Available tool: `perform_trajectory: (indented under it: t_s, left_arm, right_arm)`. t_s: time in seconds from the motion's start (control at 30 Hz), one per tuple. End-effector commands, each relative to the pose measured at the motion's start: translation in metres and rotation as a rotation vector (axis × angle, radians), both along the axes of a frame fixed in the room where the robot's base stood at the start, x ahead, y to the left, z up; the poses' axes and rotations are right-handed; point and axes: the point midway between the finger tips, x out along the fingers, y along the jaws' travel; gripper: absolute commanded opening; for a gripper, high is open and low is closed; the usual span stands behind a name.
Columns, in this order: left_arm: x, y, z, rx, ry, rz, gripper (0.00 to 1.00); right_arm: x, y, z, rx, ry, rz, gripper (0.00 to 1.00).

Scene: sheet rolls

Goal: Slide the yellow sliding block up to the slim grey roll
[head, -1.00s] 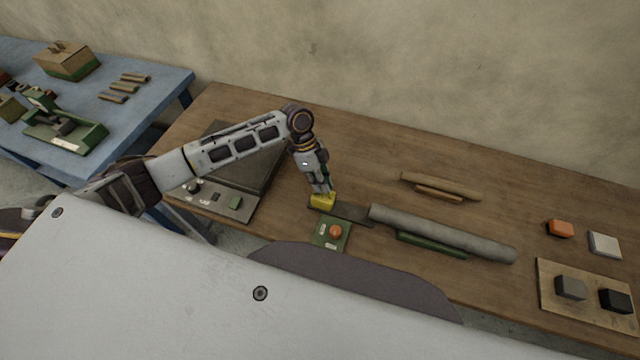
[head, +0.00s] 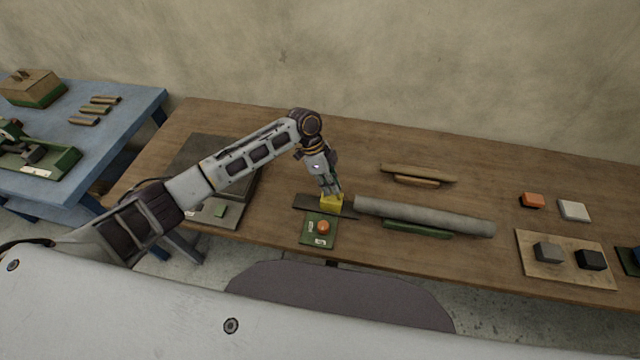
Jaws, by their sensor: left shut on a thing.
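The yellow sliding block (head: 331,204) sits on a dark flat strip (head: 307,202) on the wooden table. My left gripper (head: 330,194) is above it, shut on its upper part. The slim grey roll (head: 425,215) lies to the right, its left end close to the block; a small gap seems to remain between them. The roll rests along a green holder (head: 418,230). My right gripper is out of view.
A green box with an orange button (head: 322,227) stands just in front of the strip. Wooden pieces (head: 417,174) lie behind the roll. A board with grey and black blocks (head: 566,268) is at right. A dark panel (head: 205,160) lies under my arm.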

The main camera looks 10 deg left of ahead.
Motion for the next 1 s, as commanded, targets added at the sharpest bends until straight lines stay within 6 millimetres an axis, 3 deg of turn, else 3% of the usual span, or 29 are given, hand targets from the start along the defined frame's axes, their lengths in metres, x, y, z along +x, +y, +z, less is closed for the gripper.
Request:
perform_trajectory:
  t_s: [0.3,0.7,0.73,0.87,1.0]
  left_arm:
    - [-0.001,-0.035,0.001,-0.002,0.000,0.002,0.00]
    - [-0.001,-0.039,0.001,-0.001,-0.001,0.003,0.00]
    - [-0.001,-0.039,0.001,-0.002,0.000,0.003,0.15]
    - [-0.001,-0.039,0.001,-0.002,0.000,0.002,0.31]
    - [-0.001,-0.038,0.000,-0.001,-0.001,0.001,0.32]
  right_arm:
    - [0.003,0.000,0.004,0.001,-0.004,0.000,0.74]
    - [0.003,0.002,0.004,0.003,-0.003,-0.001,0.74]
    - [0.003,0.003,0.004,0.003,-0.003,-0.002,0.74]
    - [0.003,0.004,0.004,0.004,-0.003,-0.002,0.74]
    - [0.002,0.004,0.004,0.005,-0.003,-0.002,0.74]
